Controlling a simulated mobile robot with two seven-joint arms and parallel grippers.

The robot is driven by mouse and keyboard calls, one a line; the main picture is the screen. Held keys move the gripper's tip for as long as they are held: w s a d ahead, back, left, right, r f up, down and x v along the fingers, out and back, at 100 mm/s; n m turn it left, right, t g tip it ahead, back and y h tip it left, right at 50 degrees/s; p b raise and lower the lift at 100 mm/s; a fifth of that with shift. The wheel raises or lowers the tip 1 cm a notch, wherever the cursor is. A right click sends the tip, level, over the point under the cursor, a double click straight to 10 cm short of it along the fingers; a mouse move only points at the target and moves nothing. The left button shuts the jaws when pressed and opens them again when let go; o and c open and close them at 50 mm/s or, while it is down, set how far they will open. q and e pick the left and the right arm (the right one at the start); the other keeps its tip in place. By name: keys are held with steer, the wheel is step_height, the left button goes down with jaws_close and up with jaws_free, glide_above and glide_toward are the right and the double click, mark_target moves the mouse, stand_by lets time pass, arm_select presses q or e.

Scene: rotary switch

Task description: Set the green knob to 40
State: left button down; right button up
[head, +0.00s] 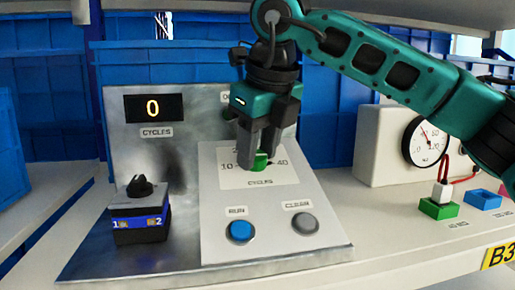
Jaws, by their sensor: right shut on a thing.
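The green knob (261,161) sits on the sloped grey panel, on a white dial plate (229,182) labelled CYCLES. The marks 10 and 40 show left and right of it; the upper marks are partly hidden. My right gripper (258,163) points down from above and is shut on the knob, its fingers covering much of it. The knob's exact setting is hard to read. The display (153,107) on the upright panel reads 0. My left gripper is not in view.
Below the dial are a blue RUN button (241,231) and a grey CLEAR button (305,223). A round gauge (427,141) and a green block (438,209) are at right. Blue crates stand behind.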

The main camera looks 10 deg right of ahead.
steer(key=shift+s+f, duration=0.15)
steer(key=shift+f, duration=0.2)
steer(key=o, duration=1)
steer(key=shift+s+r, duration=0.1)
steer(key=shift+s, duration=0.05)
steer(key=shift+r, duration=0.35)
steer(key=p+v, duration=0.1)
steer(key=v, duration=0.5)
steer(key=shift+s+d+r, duration=0.1)
steer(key=shift+s+r, duration=0.1)
steer(key=shift+r, duration=0.15)
